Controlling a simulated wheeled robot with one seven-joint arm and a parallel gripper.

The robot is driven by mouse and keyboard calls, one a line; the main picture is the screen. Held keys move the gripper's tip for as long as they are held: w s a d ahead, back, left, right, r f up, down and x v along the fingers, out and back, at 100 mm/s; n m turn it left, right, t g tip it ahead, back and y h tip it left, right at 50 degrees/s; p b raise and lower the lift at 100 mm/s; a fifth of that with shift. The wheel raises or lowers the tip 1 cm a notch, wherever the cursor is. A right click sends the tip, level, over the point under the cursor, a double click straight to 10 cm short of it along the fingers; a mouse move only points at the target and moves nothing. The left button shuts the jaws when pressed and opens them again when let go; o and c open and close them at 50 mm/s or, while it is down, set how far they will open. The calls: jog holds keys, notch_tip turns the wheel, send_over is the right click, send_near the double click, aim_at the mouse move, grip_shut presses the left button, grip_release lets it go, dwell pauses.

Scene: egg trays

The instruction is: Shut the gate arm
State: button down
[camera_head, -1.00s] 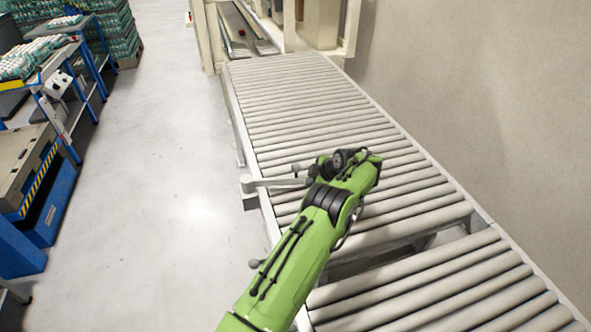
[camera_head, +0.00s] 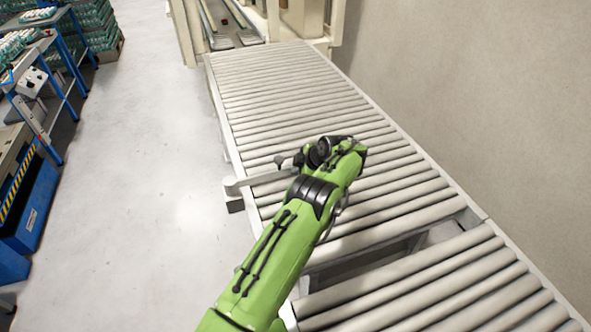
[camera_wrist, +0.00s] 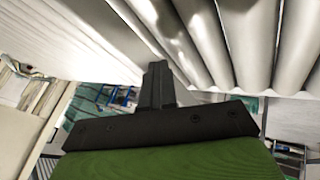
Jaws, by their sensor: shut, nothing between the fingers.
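The gate arm (camera_head: 262,179) is a pale bar at the left edge of the roller conveyor (camera_head: 228,140) in the head view. It runs from a bracket at the rail inward over the rollers. My wrist is bent over the rollers just right of the bar. My fingers are hidden in the head view. In the wrist view my gripper (camera_wrist: 157,68) is shut and empty, with rollers beyond it. Contact with the gate arm cannot be seen.
A gap (camera_head: 370,262) crosses the conveyor before the nearer roller section (camera_head: 420,290). A plain wall (camera_head: 470,90) stands along the right. Blue-framed benches (camera_head: 50,110) and stacked egg trays (camera_head: 95,25) are at the left. The floor (camera_head: 160,170) between is clear.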

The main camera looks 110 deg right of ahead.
jog(key=shift+d+r, duration=0.3)
jog(key=shift+r, duration=0.15)
jog(key=p+v, duration=0.1)
jog(key=v, duration=1)
jog(key=shift+a+p, duration=0.4)
jog(key=shift+a, duration=0.15)
jog(key=shift+s+f, duration=0.1)
